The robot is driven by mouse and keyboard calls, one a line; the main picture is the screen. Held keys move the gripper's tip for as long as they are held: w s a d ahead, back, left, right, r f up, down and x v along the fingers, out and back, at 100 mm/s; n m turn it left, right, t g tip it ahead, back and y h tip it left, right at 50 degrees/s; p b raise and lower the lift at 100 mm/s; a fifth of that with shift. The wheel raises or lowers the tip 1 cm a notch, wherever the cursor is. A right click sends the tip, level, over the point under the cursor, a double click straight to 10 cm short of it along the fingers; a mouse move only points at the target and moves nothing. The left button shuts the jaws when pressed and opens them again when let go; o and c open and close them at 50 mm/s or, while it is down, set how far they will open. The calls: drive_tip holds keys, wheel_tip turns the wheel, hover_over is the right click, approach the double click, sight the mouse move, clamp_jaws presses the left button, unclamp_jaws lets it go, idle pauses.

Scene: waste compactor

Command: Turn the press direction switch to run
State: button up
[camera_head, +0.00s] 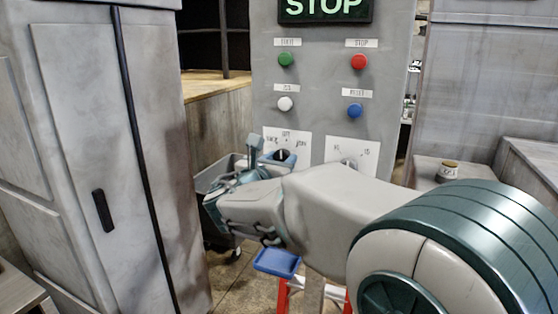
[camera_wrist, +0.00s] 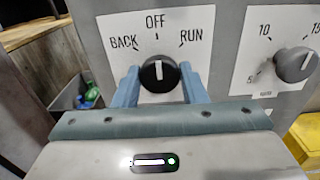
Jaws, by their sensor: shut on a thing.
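The press direction switch (camera_wrist: 159,74) is a black round knob with a white pointer line on a white label plate (camera_wrist: 112,31) marked BACK, OFF and RUN. Its pointer stands close to straight up, toward OFF. My gripper (camera_wrist: 160,88) has its two blue fingers on either side of the knob, shut on it, in the wrist view. In the head view my gripper (camera_head: 276,158) reaches the same knob (camera_head: 282,155) at the lower left of the grey control panel, and my arm hides the area below.
A grey dial (camera_wrist: 295,64) on a numbered plate sits right of the switch. Green (camera_head: 286,60), red (camera_head: 358,62), white (camera_head: 285,103) and blue (camera_head: 355,110) buttons are above. A STOP display (camera_head: 325,8) tops the panel. A grey cabinet (camera_head: 85,150) stands at left.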

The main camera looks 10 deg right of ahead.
drive_tip(key=m+b, duration=0.9)
drive_tip(key=b, duration=0.5)
drive_tip(key=shift+f+m, duration=0.1)
drive_tip(key=shift+m, duration=0.3)
drive_tip(key=shift+b, duration=0.35)
drive_tip(key=o, duration=1)
drive_tip(key=v, duration=1.4)
